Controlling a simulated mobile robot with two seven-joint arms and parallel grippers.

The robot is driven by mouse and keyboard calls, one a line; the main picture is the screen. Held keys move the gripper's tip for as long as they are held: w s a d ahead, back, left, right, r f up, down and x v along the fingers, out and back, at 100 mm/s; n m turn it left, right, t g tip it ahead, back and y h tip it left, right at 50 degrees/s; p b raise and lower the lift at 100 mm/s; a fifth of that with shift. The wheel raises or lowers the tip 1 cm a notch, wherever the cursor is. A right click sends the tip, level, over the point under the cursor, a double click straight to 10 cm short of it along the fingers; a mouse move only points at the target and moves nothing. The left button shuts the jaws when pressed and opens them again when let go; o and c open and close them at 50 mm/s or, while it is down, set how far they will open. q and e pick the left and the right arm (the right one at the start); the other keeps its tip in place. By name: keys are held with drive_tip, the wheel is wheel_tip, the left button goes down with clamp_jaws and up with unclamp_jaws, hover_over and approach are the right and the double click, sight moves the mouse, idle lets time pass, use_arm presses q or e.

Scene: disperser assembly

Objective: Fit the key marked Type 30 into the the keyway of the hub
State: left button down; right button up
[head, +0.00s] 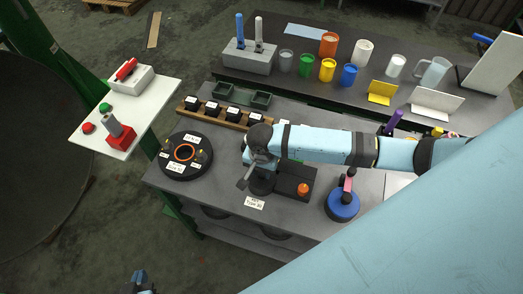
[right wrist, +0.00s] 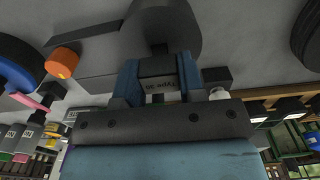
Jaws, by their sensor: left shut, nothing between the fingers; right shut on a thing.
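My right gripper (head: 247,180) reaches in from the right over the front of the grey workbench. In the right wrist view its two blue fingers (right wrist: 159,76) are shut on the key (right wrist: 160,87), a small grey block whose "Type 30" lettering shows upside down. A dark round part (head: 263,184), probably the hub, stands below the gripper; it looks like the grey cylinder (right wrist: 162,22) just beyond the fingertips in the wrist view. A small dark notch shows at its near edge. I cannot tell whether the key touches it. My left gripper (head: 141,282) is shut and empty at the bottom edge, away from the bench.
A wooden rack (head: 212,113) of black blocks is behind. An orange knob (head: 303,189) and a blue round base (head: 342,205) stand right. A paper label (head: 254,203) lies in front.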

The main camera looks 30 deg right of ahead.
drive_tip(key=shift+r, duration=1.4)
drive_tip(key=shift+f+b, duration=0.5)
drive_tip(key=shift+f, duration=1.95)
idle(0.6)
drive_tip(key=o, duration=1.1)
drive_tip(key=shift+o, duration=0.2)
